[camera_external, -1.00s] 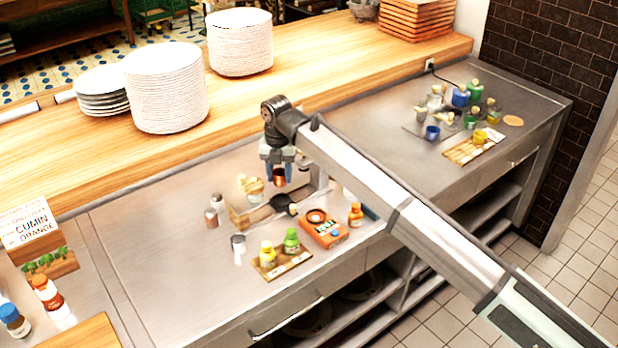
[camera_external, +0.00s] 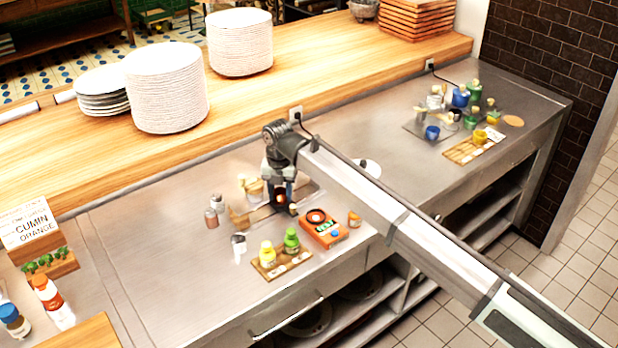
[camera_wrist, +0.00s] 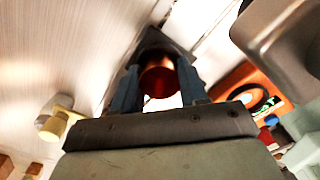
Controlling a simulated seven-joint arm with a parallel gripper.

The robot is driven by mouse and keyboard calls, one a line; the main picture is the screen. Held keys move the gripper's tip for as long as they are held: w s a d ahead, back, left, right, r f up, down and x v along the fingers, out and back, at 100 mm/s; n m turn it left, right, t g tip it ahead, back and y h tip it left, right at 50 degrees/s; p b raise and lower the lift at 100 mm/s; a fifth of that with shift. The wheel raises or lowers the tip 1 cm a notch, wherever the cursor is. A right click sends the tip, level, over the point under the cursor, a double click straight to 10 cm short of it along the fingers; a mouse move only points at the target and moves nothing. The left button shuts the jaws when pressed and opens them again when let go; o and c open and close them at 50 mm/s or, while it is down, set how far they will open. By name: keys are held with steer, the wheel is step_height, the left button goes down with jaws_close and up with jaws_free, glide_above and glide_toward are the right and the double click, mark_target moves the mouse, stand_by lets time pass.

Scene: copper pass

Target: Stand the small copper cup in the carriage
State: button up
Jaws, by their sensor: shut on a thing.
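My gripper (camera_external: 280,198) points down over the steel counter, left of the orange box. Its blue fingers are shut on the small copper cup (camera_wrist: 158,80), which shows between them in the wrist view; in the external view only a dark red patch of it (camera_external: 280,193) shows. A dark piece (camera_wrist: 152,42), possibly part of the carriage, lies just beyond the cup in the wrist view. A black round part (camera_external: 293,209) shows beside the gripper. The fingers hide most of this spot, so I cannot tell whether the cup touches the dark piece.
The orange box (camera_external: 323,230) with a dark ring stands close on the right, a small orange bottle (camera_external: 354,219) beyond it. Shakers (camera_external: 212,215) stand left.

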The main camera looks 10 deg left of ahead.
steer(key=shift+f, duration=0.2)
steer(key=shift+s+d+f, duration=0.1)
steer(key=shift+f, duration=0.3)
steer(key=o, duration=1)
steer(key=shift+d, duration=0.1)
steer(key=shift+s+f, duration=0.1)
steer(key=shift+s+d, duration=0.1)
steer(key=r, duration=1.3)
steer(key=shift+w+a+r, duration=0.3)
steer(key=shift+r, duration=0.05)
